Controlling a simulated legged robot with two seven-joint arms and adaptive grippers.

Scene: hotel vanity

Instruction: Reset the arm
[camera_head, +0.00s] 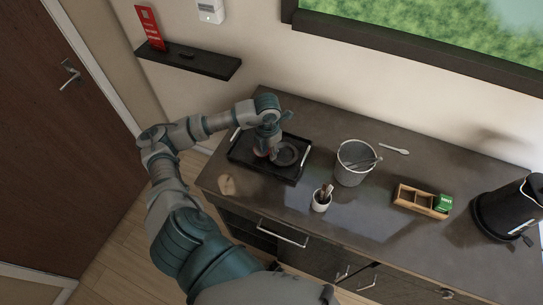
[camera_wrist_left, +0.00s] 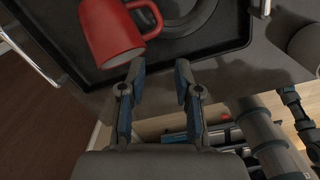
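My left gripper (camera_head: 268,152) is over the black tray (camera_head: 262,170) at the back left of the counter. In the left wrist view my left gripper (camera_wrist_left: 160,72) has its two fingers apart with nothing between them. In the head view the mug is mostly hidden by the gripper. A round grey dish (camera_head: 288,154) is beside it on the tray. My right gripper is not seen in the head view.
On the counter (camera_head: 270,205) are a metal bucket (camera_head: 352,170) with tongs, a white cup (camera_head: 321,203) with sticks, a spoon (camera_head: 394,149), a wooden box (camera_head: 414,203) with green packets, and a black kettle (camera_head: 502,212). A dark wall shelf (camera_head: 195,62) is above left.

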